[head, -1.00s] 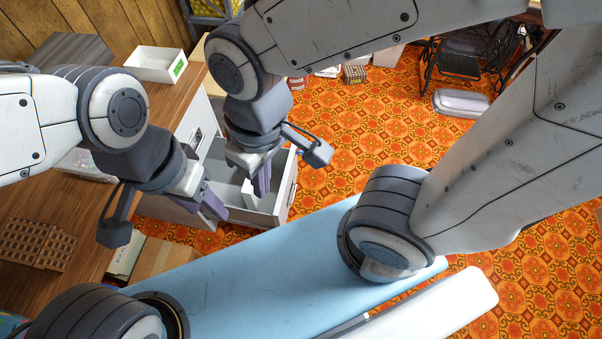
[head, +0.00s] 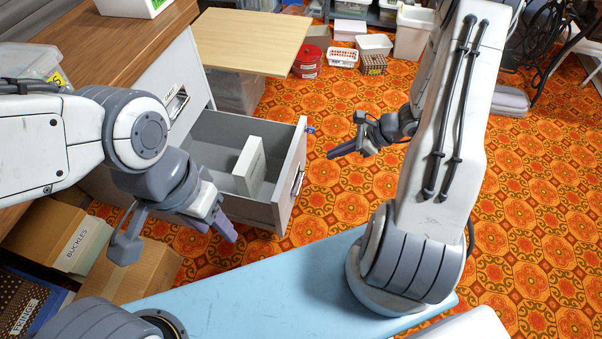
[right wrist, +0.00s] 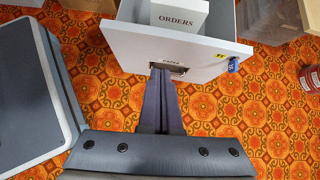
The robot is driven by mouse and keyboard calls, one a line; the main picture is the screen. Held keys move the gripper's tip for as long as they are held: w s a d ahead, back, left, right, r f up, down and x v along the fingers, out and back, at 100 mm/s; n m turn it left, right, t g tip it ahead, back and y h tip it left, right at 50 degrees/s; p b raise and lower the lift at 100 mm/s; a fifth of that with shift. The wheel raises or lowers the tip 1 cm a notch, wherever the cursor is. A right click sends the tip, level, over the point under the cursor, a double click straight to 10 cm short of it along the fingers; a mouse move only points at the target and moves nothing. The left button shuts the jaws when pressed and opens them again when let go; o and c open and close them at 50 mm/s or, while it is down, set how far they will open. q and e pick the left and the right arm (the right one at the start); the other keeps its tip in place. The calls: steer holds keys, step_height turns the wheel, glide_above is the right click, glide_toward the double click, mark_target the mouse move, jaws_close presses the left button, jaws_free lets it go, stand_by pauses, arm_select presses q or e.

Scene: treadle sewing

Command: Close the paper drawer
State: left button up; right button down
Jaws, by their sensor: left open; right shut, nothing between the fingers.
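The paper drawer (head: 280,201) is pulled out of the desk cabinet, with its front panel facing right. A white box (head: 249,165) stands inside; in the right wrist view this box (right wrist: 180,14) reads "ORDERS". My right gripper (head: 334,154) is shut and empty, in front of the drawer's front panel, with a gap in the head view. In the right wrist view its fingers (right wrist: 160,78) point at the front panel (right wrist: 200,50) and partly overlap its handle and small label. My left gripper (head: 177,238) is open and empty, left of the drawer and nearer me.
A pale wooden board (head: 249,41) juts out beyond the drawer. A blue tag (head: 311,129) is at the front panel's far corner. Cardboard boxes (head: 60,238) lie below left. A light blue board (head: 250,290) spans the foreground. Patterned floor right of the drawer is clear.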

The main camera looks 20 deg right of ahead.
steer(key=d+f, duration=0.1)
steer(key=f, duration=0.1)
steer(key=m+b, duration=0.1)
steer(key=b, duration=0.4)
glide_toward(292, 165)
steer(key=x, duration=0.5)
steer(key=shift+s+d+f, duration=0.15)
steer(key=shift+s+f, duration=0.2)
steer(key=shift+f, duration=0.05)
steer(key=shift+w+a+r, duration=0.1)
steer(key=shift+w+a, duration=0.25)
steer(key=shift+a, duration=0.15)
